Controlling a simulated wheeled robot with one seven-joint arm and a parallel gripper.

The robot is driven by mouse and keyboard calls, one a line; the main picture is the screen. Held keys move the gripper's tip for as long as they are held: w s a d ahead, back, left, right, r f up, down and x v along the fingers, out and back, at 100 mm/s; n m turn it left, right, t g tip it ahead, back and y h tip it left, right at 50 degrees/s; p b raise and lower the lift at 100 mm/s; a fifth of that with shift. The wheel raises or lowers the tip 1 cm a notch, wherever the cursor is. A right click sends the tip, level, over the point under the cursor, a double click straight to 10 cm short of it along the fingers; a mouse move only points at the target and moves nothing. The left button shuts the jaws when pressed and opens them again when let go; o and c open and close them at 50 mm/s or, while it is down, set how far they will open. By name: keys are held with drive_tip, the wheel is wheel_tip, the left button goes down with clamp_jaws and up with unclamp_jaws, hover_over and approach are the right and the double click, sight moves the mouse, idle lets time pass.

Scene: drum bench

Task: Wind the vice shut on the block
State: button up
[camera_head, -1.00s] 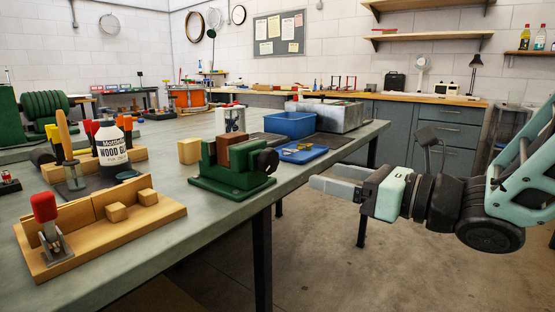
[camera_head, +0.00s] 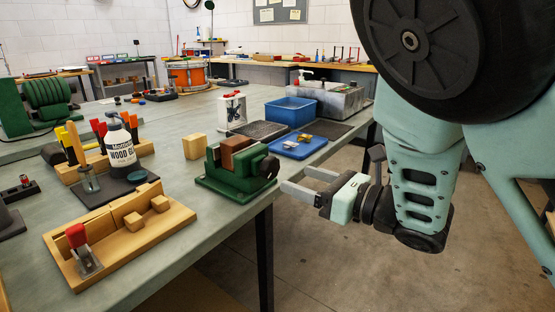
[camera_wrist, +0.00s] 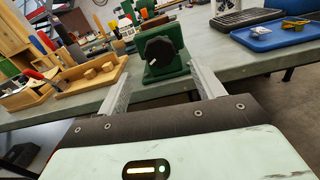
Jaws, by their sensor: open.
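The green vice (camera_head: 237,183) stands near the bench's front edge, with a brown block (camera_head: 238,158) between its jaws. Its black knob (camera_head: 268,167) faces right, toward my gripper. My gripper (camera_head: 290,181) is open and empty, off the bench edge just right of the knob and apart from it. In the wrist view the vice (camera_wrist: 165,45) is straight ahead, and the knob (camera_wrist: 159,52) shows between and beyond the two fingers of my gripper (camera_wrist: 160,82). Whether the vice's jaws press on the block cannot be told.
A wooden fixture (camera_head: 120,240) with a red-handled clamp lies at front left. A glue bottle (camera_head: 118,145) stands behind it. A light wood block (camera_head: 194,146) sits left of the vice.

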sight(274, 171)
drive_tip(key=x, duration=0.6)
drive_tip(key=shift+w+a+f, duration=0.1)
drive_tip(key=shift+w+a, duration=0.1)
drive_tip(key=shift+a, duration=0.1)
drive_tip(key=c, duration=1)
